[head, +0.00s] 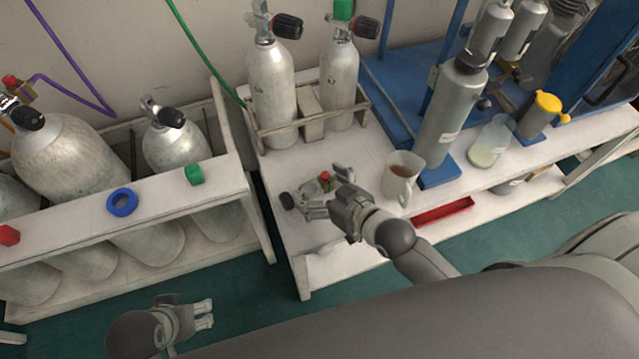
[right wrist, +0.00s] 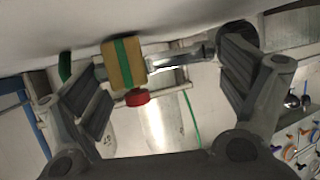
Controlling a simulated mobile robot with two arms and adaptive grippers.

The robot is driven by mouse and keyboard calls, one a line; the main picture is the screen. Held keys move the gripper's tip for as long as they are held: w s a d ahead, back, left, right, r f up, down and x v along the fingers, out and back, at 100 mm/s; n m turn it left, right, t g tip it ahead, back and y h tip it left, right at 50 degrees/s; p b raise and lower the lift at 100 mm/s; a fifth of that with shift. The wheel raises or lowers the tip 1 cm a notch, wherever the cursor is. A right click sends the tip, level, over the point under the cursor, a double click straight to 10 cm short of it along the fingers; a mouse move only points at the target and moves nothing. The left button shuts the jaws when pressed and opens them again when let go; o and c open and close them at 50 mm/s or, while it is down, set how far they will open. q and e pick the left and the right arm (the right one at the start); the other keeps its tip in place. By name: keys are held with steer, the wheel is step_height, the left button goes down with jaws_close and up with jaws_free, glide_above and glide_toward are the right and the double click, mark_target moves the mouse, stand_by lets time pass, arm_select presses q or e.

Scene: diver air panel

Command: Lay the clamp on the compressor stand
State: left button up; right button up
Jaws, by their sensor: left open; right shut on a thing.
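My right gripper (head: 328,191) is over the front left part of the white bench, shut on the clamp. The clamp shows a black knob (head: 287,200) and a small red part in the head view. In the right wrist view it has a yellow block with a green stripe (right wrist: 124,63), a metal rod and a red knob, between the fingers (right wrist: 165,95). Whether it touches the bench I cannot tell. The white bench (head: 275,180) carries the blue compressor frame (head: 400,85); I take it for the compressor stand. My left gripper (head: 205,314) is open and empty, low above the floor.
A mug (head: 401,178) stands just right of my right gripper. Two cylinders (head: 271,85) stand in a rack behind. A grey filter tower (head: 450,110) and a flask (head: 490,142) are further right. A cylinder rack (head: 70,225) fills the left.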

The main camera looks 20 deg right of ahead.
steer(key=o, duration=1.1)
steer(key=shift+o, duration=0.5)
steer(key=shift+s+f, duration=0.1)
steer(key=shift+f, duration=0.05)
steer(key=v, duration=1.2)
